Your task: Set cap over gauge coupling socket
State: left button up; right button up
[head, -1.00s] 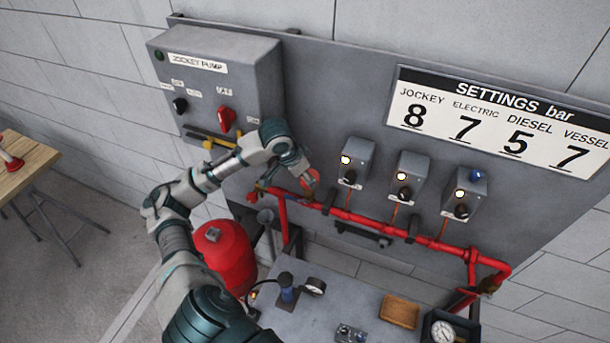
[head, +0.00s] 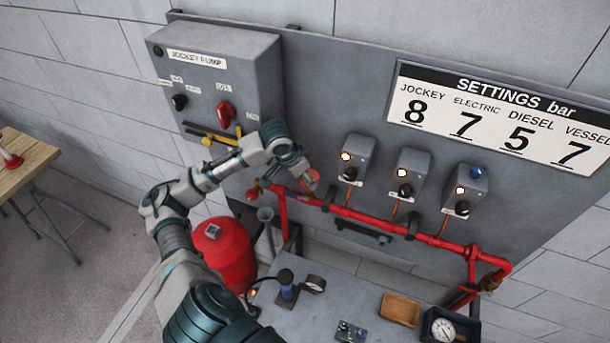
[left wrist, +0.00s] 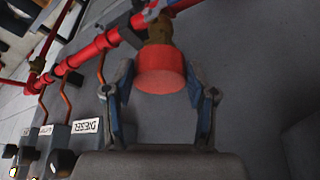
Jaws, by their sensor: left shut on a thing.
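My left gripper (head: 306,177) is at the left part of the red pipe on the wall panel. A brass-coloured coupling socket (left wrist: 158,28) on the pipe meets the cap's far edge in the left wrist view. The cap hides the socket's end, so I cannot tell how far the cap sits over it. My right gripper is not in view.
The red pipe (head: 375,222) runs along the panel below several switch boxes (head: 409,176). The jockey pump box (head: 215,85) is up left. A red tank (head: 222,255) stands below my arm. The grey bench (head: 318,305) holds a gauge, a wooden tray and small fittings.

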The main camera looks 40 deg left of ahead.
pick_arm(q)
jog(key=shift+f+b, duration=0.3)
jog(key=shift+f, duration=0.65)
dwell(0.4)
jog(key=o, duration=1.4)
jog(key=shift+o, duration=0.2)
jog(key=v, duration=1.1)
jog(key=shift+r, duration=0.4)
jog(key=shift+s+a, duration=0.15)
